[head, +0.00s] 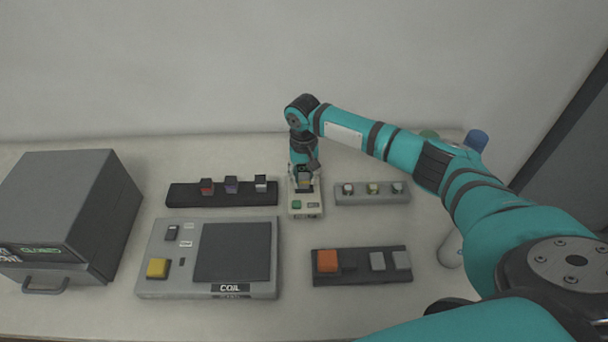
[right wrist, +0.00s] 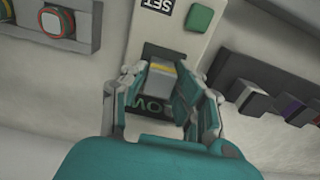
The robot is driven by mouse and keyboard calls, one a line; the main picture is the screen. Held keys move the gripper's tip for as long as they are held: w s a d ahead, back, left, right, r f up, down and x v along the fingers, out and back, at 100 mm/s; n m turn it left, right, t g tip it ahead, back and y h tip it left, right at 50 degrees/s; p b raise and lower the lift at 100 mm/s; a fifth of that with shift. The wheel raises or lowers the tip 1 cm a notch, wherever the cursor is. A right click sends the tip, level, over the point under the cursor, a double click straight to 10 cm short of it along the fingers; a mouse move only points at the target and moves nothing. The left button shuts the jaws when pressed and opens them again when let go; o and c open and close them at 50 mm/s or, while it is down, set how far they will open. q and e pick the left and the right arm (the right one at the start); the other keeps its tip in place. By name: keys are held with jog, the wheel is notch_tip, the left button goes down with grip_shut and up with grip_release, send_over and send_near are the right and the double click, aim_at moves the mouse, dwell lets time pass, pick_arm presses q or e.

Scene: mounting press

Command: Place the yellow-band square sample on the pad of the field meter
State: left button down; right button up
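The yellow-band square sample (right wrist: 163,70) is a small grey block with a yellow band, between the fingertips of my right gripper (right wrist: 161,73). The gripper looks shut on it, with a fingertip at each side. In the head view my right gripper (head: 304,176) reaches down over the back of the field meter (head: 306,211). The meter is a narrow pale unit with a green button and a SET label. Its dark pad (right wrist: 160,51) is partly hidden by the sample. I cannot tell whether the sample touches the pad. My left gripper is not in view.
A black rack (head: 190,198) with red, purple and white-banded blocks stands left of the meter. A grey rack (head: 372,199) with round samples stands right. The coil unit (head: 207,285), a black tray (head: 358,280) and a grey press (head: 70,210) surround it.

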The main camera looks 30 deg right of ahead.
aim_at(304, 176)
jog(key=o, duration=0.4)
notch_tip(304, 176, up, 12)
jog(key=b, duration=0.2)
jog(key=shift+r+b, duration=0.2)
jog(key=shift+b, duration=0.1)
dwell(0.3)
